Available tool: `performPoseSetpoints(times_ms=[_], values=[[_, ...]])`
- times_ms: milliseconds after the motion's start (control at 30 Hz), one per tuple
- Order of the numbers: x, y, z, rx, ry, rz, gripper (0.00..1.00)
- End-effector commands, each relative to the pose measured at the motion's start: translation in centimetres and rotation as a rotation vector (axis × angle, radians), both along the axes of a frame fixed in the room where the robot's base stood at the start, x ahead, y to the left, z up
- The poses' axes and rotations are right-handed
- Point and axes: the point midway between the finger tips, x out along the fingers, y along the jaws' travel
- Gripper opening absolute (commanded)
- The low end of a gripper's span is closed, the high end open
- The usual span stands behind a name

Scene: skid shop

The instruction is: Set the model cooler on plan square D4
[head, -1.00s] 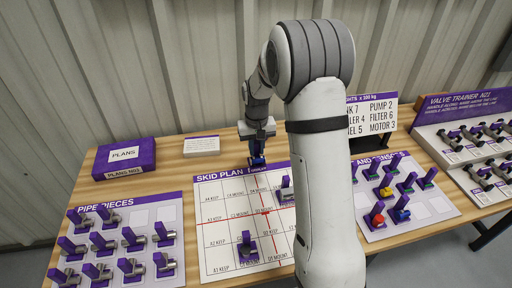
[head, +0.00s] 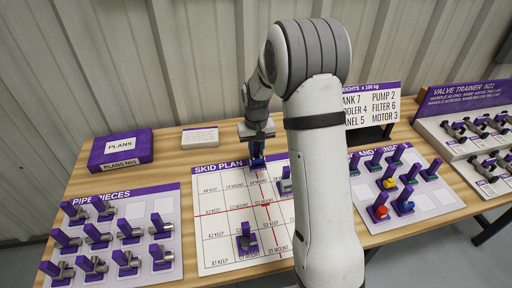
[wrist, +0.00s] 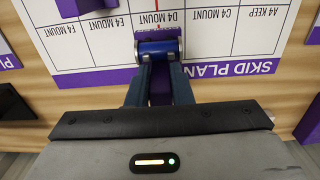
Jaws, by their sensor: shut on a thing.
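My gripper (head: 257,150) is shut on the model cooler (wrist: 158,48), a blue cylinder-like piece with purple parts. In the head view the cooler (head: 257,162) is at the far edge of the white skid plan (head: 215,222), near the top row. In the wrist view it is over the plan by a label that seems to read D4 MOUNT. I cannot tell whether it touches the board. The fingers cover part of it.
A purple-handled piece (head: 246,240) stands on the plan's near row, and another (head: 284,182) stands right of my gripper, partly behind my arm. Pipe pieces (head: 128,228) lie left, sensors (head: 380,208) right. A purple plans box (head: 121,149) is at back left.

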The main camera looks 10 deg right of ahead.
Motion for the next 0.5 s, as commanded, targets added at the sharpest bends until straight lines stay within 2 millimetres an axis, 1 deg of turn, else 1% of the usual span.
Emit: performPoseSetpoints(times_ms=[67, 367, 500], values=[[0.02, 0.01, -0.24, 0.000, -0.001, 0.000, 0.00], [0.02, 0.04, -0.22, 0.000, -0.001, 0.001, 0.00], [0.02, 0.05, -0.68, 0.000, -0.001, 0.001, 0.00]])
